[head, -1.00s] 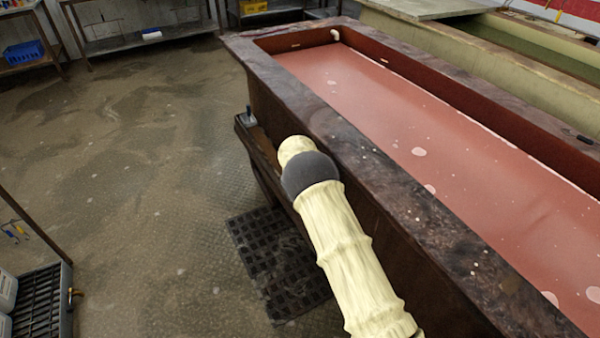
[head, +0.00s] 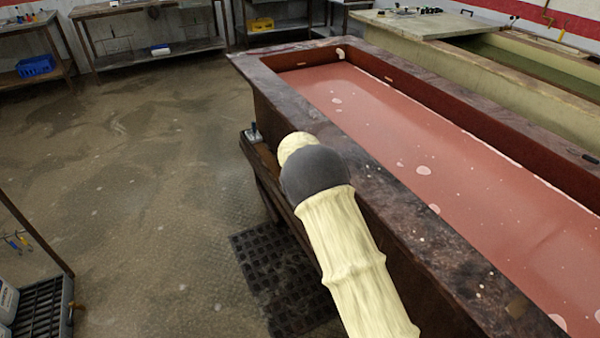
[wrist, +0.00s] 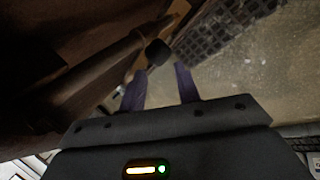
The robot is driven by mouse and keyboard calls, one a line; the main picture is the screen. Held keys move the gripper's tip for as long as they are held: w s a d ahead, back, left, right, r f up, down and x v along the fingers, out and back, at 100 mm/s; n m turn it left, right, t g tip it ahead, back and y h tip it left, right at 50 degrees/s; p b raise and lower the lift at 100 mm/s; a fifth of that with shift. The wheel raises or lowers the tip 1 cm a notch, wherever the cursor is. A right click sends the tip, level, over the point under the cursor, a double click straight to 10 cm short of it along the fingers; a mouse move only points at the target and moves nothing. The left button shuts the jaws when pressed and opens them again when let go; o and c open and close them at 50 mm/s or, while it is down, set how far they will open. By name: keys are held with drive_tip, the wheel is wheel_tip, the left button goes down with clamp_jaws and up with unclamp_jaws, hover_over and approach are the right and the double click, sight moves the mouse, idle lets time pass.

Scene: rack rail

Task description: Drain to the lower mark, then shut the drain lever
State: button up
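A long dark vat (head: 400,215) holds red liquid (head: 400,140) with pale spots on it. The liquid lies below the rim. Small pale tabs sit on the inner walls, one on the far end wall (head: 293,67) and one on the long wall (head: 388,78); I cannot tell which is the lower mark. In the wrist view a dark round knob (wrist: 158,52), possibly the drain lever's end, shows just beyond my gripper (wrist: 160,70). My gripper's two fingers are apart, with the knob in line with the gap; contact is unclear. In the head view my arm hides the gripper.
A small grey fitting (head: 252,133) stands on the vat's side ledge. A dark floor grate (head: 285,275) lies beside the vat. Open floor (head: 130,180) spreads to the left. A pale tank (head: 520,80) stands behind, and shelves (head: 150,45) line the back wall.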

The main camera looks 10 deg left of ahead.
drive_tip(key=v, duration=0.8)
drive_tip(key=shift+r, duration=0.3)
drive_tip(key=shift+s, duration=0.1)
idle(6.8)
